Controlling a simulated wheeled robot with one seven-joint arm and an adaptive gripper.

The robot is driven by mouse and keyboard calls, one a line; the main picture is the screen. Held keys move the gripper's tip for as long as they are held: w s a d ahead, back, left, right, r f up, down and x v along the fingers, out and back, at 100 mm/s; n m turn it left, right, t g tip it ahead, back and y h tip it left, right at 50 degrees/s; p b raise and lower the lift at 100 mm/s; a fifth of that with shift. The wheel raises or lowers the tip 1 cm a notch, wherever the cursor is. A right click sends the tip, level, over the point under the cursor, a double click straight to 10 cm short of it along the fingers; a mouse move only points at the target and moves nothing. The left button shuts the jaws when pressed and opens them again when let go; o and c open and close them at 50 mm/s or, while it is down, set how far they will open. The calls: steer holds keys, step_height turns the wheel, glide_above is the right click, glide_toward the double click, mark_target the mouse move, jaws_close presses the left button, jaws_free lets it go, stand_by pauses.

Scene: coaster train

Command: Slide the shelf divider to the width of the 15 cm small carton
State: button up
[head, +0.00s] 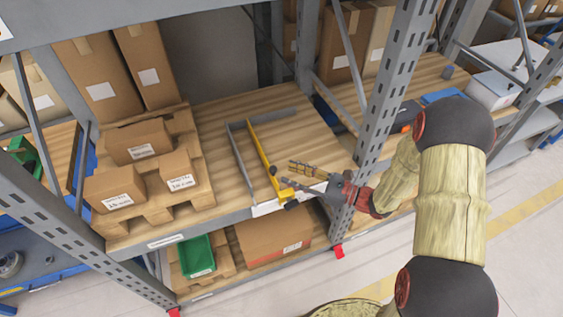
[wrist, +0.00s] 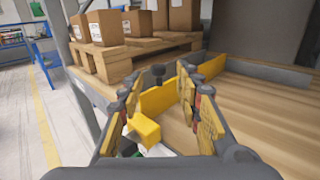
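The yellow shelf divider (head: 259,143) stands on the wooden shelf, angled a little away from a grey rail (head: 236,150) on its left. Black knobs show near its front end. In the wrist view the divider (wrist: 158,98) shows beyond and between my fingers. My gripper (head: 287,173) is open and empty, just right of the divider's front end; I cannot tell whether it touches. A yellow block (wrist: 143,130) shows low between the fingers. Three small cartons sit on a pallet at left: back (head: 139,141), front left (head: 115,188) and right (head: 177,171). Their labels are too small to read surely.
The pallet (head: 157,215) fills the shelf's left part. A grey upright post (head: 385,100) stands right of my gripper. A white strip runs along the front edge. Bare shelf lies behind and right of the divider. A green bin (head: 197,256) and large carton (head: 272,235) are below.

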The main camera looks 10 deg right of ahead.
mark_target(273, 168)
steer(key=b+x, duration=0.1)
steer(key=x, duration=0.6)
steer(key=shift+s, duration=0.1)
steer(key=shift+c, duration=0.7)
steer(key=c, duration=0.7)
jaws_close()
